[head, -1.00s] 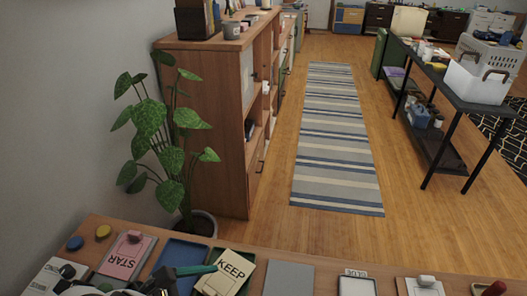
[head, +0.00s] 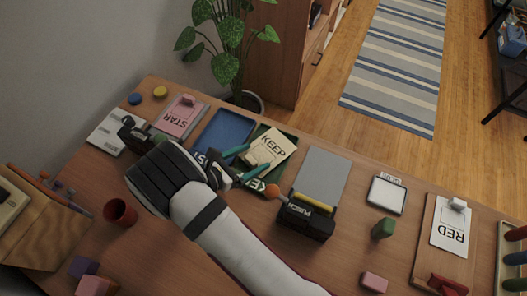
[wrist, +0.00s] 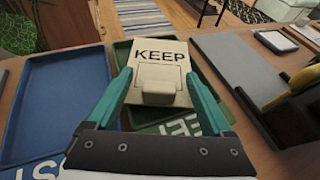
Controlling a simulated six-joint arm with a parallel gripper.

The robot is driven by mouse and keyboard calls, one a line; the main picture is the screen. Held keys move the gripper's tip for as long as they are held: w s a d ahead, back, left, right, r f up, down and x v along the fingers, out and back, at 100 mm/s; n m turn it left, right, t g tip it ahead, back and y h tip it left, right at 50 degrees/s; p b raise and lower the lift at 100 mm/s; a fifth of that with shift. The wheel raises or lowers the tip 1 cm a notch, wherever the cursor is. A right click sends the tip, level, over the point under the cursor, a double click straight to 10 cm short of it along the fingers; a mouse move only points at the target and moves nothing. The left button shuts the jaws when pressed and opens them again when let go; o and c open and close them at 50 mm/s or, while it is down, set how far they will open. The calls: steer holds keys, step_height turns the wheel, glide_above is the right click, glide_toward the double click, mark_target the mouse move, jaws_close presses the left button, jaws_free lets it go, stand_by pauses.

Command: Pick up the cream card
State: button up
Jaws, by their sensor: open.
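The cream card (head: 273,143) has KEEP printed on it and a raised cream grip block on its face. It lies over the green tray (head: 286,167), which bears its own partly hidden KEEP label. In the wrist view the card (wrist: 160,50) is upright and centred, with its block (wrist: 157,86) between my fingers. My gripper (head: 250,162) has teal fingers and is open at the card's near end. In the wrist view my gripper (wrist: 160,88) has one finger on each side of the block, not visibly closed on it.
A blue tray (head: 228,128) is left of the green tray. A grey panel (head: 322,172) and a black box (head: 305,222) stand to the right. A pink STAR card (head: 180,115) lies further left, a red cup (head: 120,211) at the near left. A plant (head: 228,45) stands behind the table.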

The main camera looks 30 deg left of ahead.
steer(key=shift+w+d+f, duration=0.1)
steer(key=shift+w, duration=0.15)
jaws_close()
step_height(320, 180, up, 9)
steer(key=shift+r, duration=0.1)
steer(key=f+n+y, duration=0.1)
steer(key=f, duration=0.2)
steer(key=d+f+n+y, duration=0.1)
steer(key=f+n+y, duration=0.1)
steer(key=f, duration=0.2)
steer(key=d+f+n+t+y, duration=0.1)
steer(key=f+y, duration=0.1)
steer(key=f, duration=0.1)
steer(key=shift+s+f, duration=0.2)
